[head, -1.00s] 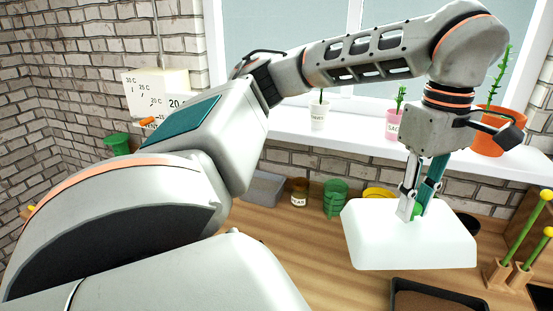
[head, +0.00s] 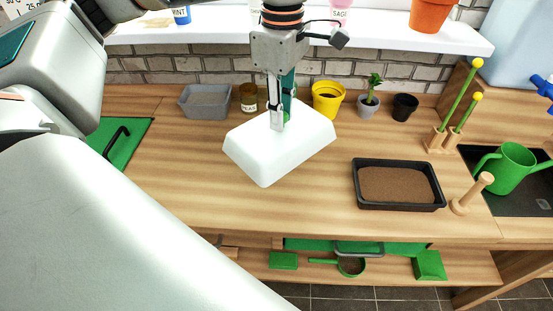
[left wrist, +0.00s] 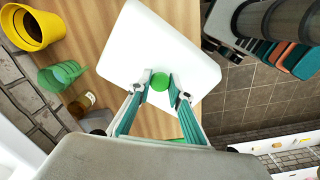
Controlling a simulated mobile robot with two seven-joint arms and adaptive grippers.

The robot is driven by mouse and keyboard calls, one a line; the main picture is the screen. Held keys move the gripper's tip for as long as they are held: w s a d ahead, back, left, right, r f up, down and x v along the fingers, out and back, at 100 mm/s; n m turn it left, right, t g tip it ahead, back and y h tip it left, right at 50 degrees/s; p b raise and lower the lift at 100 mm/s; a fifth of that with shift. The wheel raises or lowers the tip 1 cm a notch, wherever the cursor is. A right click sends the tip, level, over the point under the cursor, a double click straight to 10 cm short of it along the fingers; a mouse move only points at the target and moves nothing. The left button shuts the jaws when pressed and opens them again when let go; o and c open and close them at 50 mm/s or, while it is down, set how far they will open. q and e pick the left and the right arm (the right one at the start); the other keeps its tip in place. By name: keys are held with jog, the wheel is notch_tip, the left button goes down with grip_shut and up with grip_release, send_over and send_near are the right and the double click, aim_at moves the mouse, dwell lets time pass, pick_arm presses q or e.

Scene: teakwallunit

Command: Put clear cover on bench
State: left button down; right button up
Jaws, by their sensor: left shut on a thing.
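The clear cover (head: 272,150) looks milky white, a shallow box shape with sloping sides and a green knob (left wrist: 160,82) on top. My left gripper (head: 281,118) is shut on that knob from above. The cover also shows below the fingers in the left wrist view (left wrist: 165,38). It appears held over the wooden bench (head: 200,180), left of the dark tray; the exact gap beneath it is hard to tell. My right gripper is not in view.
A dark tray of soil (head: 398,185) lies to the right, beside a wooden tamper (head: 470,195). A grey bin (head: 205,101), a jar (head: 249,97), a yellow pot (head: 327,100) and small pots line the back. The bench front-left of the tray is clear.

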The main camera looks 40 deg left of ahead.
pick_arm(q)
notch_tip(320, 180, down, 15)
jog(key=shift+r, duration=0.1)
dwell(0.4)
jog(key=shift+f, duration=0.2)
jog(key=c, duration=1.8)
grip_release()
jog(key=shift+c, duration=0.2)
jog(key=shift+r, duration=0.1)
notch_tip(320, 180, up, 12)
jog(key=shift+r, duration=0.15)
jog(key=shift+s, duration=0.15)
